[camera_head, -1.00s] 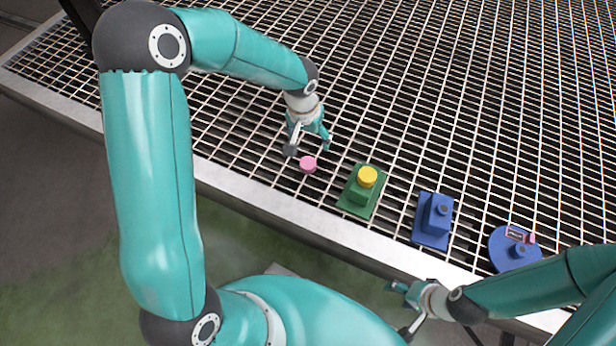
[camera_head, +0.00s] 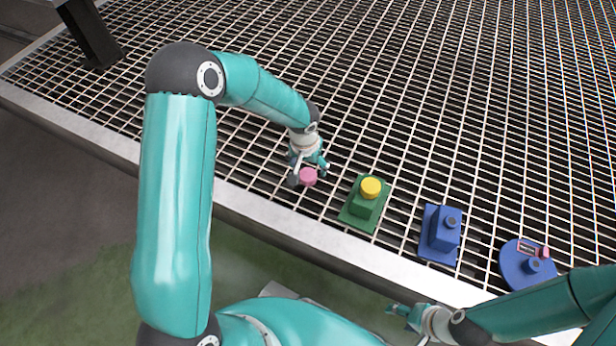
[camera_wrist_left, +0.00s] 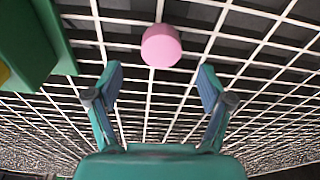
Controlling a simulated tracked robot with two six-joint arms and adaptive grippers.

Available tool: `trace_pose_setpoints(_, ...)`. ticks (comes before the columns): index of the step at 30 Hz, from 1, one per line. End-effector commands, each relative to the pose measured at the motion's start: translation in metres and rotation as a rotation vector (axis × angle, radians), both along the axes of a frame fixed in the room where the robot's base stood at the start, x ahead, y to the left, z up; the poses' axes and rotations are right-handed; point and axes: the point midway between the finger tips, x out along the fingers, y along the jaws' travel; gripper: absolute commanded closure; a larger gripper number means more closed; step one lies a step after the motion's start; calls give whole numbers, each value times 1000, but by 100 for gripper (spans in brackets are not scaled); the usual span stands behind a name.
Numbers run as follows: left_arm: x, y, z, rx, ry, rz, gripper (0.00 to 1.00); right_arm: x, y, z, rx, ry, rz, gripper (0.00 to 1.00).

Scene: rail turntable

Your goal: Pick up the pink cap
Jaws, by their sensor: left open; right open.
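The pink cap (camera_head: 308,177) is a small round disc on the metal grating. In the left wrist view the pink cap (camera_wrist_left: 161,46) lies at the top middle, just beyond the fingertips and roughly centred between them. My left gripper (camera_head: 309,172) is low over the grating beside the cap, with its fingers spread. It also shows open and empty in the left wrist view (camera_wrist_left: 159,80).
A green block with a yellow cap (camera_head: 371,187) stands right of the pink cap; its green side (camera_wrist_left: 28,45) shows in the left wrist view. Further right are a blue block (camera_head: 441,233) and a round blue base (camera_head: 524,266) with a pink piece. The grating (camera_head: 420,90) behind is clear.

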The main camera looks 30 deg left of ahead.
Motion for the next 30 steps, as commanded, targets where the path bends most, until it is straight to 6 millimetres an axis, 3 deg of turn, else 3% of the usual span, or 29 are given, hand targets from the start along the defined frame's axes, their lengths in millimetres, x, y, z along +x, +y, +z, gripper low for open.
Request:
trace_pose_setpoints(9,2,2,-45,0,3,0,20,0,0,-19,0,0,0,41)
trace_pose_setpoints(18,4,2,-48,-1,1,-1,20,0,0,-19,0,0,0,41)
trace_pose_setpoints(27,4,1,-48,-1,1,-1,68,0,0,-19,0,0,0,41)
trace_pose_setpoints(30,4,1,-48,-1,1,-1,68,0,0,-19,0,0,0,41)
